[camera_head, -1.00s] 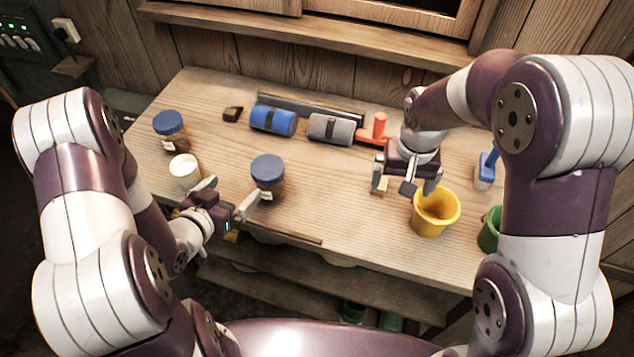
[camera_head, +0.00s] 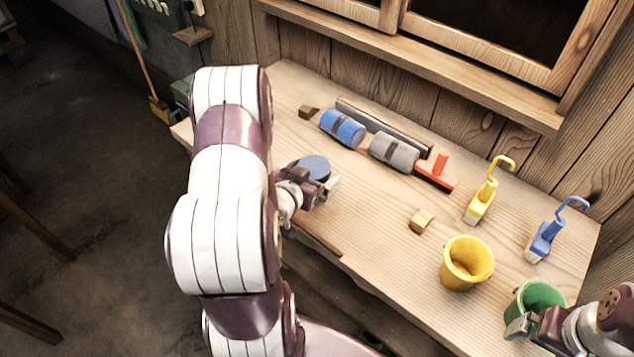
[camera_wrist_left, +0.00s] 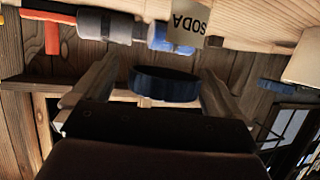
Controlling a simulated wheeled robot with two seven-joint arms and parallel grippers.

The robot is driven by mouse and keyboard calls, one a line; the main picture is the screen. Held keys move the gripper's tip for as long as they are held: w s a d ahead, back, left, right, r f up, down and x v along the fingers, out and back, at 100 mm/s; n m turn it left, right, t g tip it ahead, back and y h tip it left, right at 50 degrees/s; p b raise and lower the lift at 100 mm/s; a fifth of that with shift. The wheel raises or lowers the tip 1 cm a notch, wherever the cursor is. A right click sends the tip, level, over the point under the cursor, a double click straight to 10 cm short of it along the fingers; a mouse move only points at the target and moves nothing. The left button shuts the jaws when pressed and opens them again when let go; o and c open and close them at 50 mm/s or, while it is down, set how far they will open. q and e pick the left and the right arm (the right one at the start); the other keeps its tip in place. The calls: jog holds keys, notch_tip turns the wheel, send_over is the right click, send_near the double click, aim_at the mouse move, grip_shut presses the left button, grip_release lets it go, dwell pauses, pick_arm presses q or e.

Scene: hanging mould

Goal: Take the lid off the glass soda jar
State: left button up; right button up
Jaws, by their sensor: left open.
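The soda jar's blue lid (camera_head: 314,165) shows in the head view on the left part of the table; the arm and gripper hide most of the jar. My left gripper (camera_head: 319,180) is open at the lid. In the left wrist view, which looks upside down, the dark blue lid (camera_wrist_left: 163,84) sits between the two spread fingers, with gaps at both sides. The upside-down SODA label (camera_wrist_left: 188,21) shows above it; the clear glass is hard to make out. My right gripper (camera_head: 520,335) is at the lower right near the green bucket, partly out of frame.
Blue (camera_head: 342,128) and grey (camera_head: 393,152) rolls lie at the back beside an orange tool (camera_head: 436,172). A wooden block (camera_head: 421,221), yellow bucket (camera_head: 467,263), green bucket (camera_head: 537,298), yellow brush (camera_head: 482,200) and blue brush (camera_head: 545,240) stand right. Another blue lid (camera_wrist_left: 277,86) shows in the wrist view.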

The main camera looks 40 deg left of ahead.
pick_arm(q)
jog(key=shift+w+a+f, duration=0.3)
jog(key=shift+w, duration=0.15)
jog(key=shift+w+a+f, duration=0.25)
jog(key=shift+w, duration=0.15)
jog(key=shift+d+r, duration=0.1)
jog(key=shift+s+d, duration=0.1)
jog(key=shift+d, duration=0.05)
jog(key=c, duration=0.5)
jog(key=shift+r, duration=0.1)
jog(key=c, duration=0.5)
jog(key=shift+c, duration=0.4)
notch_tip(320, 180, up, 4)
jog(key=shift+d+r, duration=0.15)
jog(key=shift+r, duration=0.05)
jog(key=s+d+r, duration=0.3)
jog(key=d+r, duration=0.3)
jog(key=d, duration=0.4)
jog(key=shift+s+d+r, duration=0.25)
jog(key=shift+s+d, duration=0.05)
